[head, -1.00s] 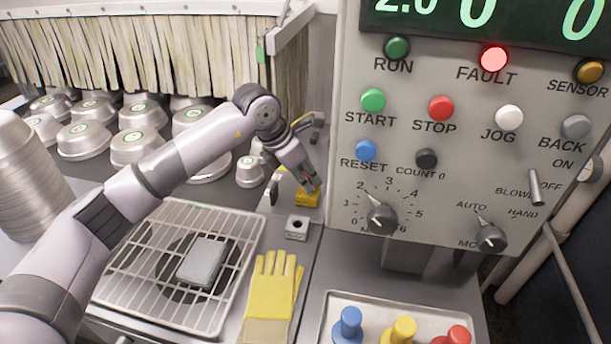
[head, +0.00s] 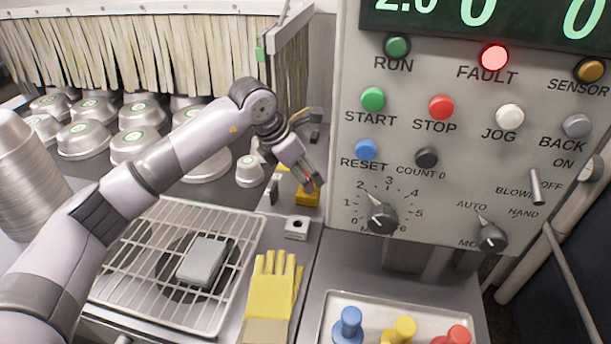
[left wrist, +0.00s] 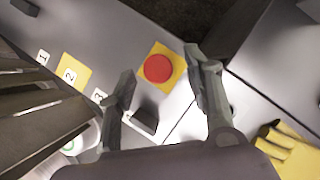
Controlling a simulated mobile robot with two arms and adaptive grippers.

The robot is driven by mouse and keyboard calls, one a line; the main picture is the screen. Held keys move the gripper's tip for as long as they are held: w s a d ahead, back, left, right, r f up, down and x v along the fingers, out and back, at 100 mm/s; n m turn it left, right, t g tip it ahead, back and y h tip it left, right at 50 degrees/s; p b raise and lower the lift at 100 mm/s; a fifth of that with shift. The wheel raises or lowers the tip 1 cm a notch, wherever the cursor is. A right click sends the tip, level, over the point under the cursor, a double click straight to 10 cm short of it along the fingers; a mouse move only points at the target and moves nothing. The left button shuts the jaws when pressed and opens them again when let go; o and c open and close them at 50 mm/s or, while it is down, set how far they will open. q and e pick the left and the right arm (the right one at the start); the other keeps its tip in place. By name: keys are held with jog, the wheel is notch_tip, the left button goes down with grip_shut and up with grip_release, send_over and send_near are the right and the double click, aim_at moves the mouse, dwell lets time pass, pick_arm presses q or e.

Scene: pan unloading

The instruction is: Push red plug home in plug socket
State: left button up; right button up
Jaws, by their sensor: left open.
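The red plug (head: 455,336) stands in a pale tray at the lower right of the head view, partly cut off by the picture's bottom edge. A small grey block with a round hole (head: 297,228), seemingly the plug socket, sits on the counter behind the yellow glove. My left gripper (head: 314,186) is above a yellow box (head: 305,199), behind the block. In the left wrist view my left gripper (left wrist: 160,63) is open and empty, its fingers either side of a round red button (left wrist: 158,68) on that box. Contact cannot be told. My right gripper is out of view.
The tray (head: 325,312) also holds a blue plug (head: 348,325) and a yellow plug (head: 400,331). A control panel (head: 465,185) rises close to the right of my left gripper. A yellow glove (head: 272,295) and a wire rack (head: 135,262) lie on the counter.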

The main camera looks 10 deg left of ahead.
pick_arm(q)
jog(key=v, duration=1)
jog(key=shift+a+r, duration=0.2)
jog(key=shift+r, duration=0.1)
jog(key=shift+s+f, duration=0.1)
jog(key=shift+s, duration=0.1)
